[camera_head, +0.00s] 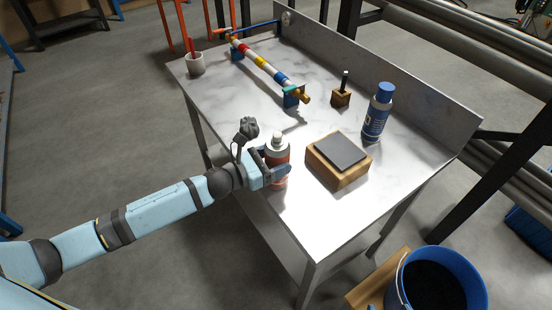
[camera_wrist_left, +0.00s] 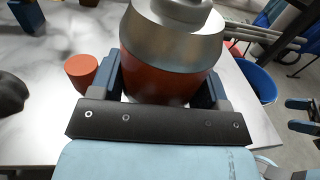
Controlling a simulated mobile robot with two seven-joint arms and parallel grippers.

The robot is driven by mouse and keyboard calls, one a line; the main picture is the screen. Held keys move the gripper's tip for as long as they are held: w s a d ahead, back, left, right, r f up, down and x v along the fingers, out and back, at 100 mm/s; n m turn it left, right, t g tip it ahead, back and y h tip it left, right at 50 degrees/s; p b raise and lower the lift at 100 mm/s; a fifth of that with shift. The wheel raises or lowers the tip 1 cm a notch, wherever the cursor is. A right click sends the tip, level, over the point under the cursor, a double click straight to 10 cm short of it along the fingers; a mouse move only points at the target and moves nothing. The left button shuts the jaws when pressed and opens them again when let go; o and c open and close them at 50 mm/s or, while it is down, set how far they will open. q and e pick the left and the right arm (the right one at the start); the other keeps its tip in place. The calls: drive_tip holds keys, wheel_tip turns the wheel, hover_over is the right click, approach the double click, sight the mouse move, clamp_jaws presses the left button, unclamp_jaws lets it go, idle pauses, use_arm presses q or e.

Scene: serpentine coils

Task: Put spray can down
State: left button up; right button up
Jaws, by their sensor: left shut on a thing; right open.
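The spray can (camera_head: 278,152), with a red body and silver shoulder, is upright over the left front part of the table (camera_head: 310,225). My left gripper (camera_head: 276,172) is shut around its body. In the left wrist view the can (camera_wrist_left: 170,65) fills the space between the two dark fingers. Whether its base touches the tabletop is hidden by the gripper. A red-orange cap-like piece (camera_wrist_left: 81,72) stands on the table beside the left finger. My right gripper (camera_wrist_left: 302,115) shows at the right edge of the left wrist view, open and apart from the can.
A wooden block with a dark grey pad (camera_head: 340,155) stands just right of the can. A blue bucket (camera_head: 478,285) is below right.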

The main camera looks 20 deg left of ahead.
use_arm(q)
drive_tip(key=shift+f, duration=0.2)
drive_tip(key=o, duration=1.2)
drive_tip(key=shift+c, duration=0.2)
drive_tip(key=shift+r, duration=0.1)
